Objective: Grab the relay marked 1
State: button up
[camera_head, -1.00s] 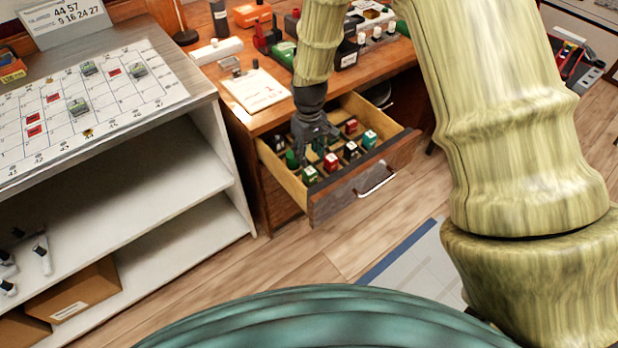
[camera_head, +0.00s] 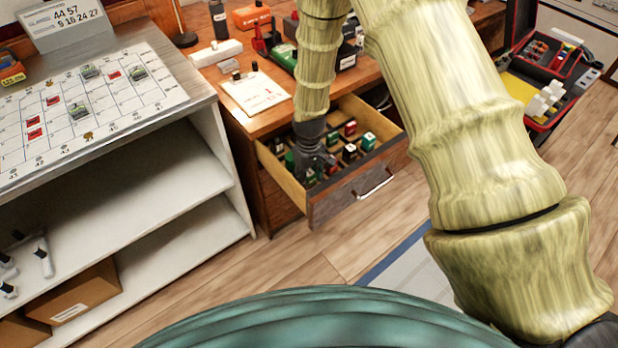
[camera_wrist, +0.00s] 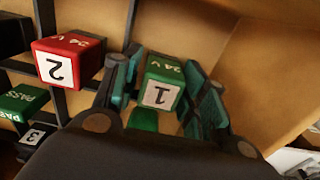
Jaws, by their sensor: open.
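The relay marked 1 (camera_wrist: 160,92) is a green block with a white face and a black "1", seen in the wrist view. It stands in the open drawer (camera_head: 345,206). My gripper (camera_wrist: 168,82) is open, with one finger on each side of this relay; I cannot tell whether they touch it. In the head view my gripper (camera_head: 313,165) is down inside the drawer at its left part, and it hides the relay there.
A red relay marked 2 (camera_wrist: 68,60) stands just left of my gripper, in a dark divider grid. A green PASS block (camera_wrist: 22,102) and a relay marked 3 (camera_wrist: 35,136) are further left. The drawer's wooden wall (camera_wrist: 270,75) is close on the right.

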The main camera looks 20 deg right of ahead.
jog(key=shift+f, duration=0.15)
jog(key=c, duration=0.8)
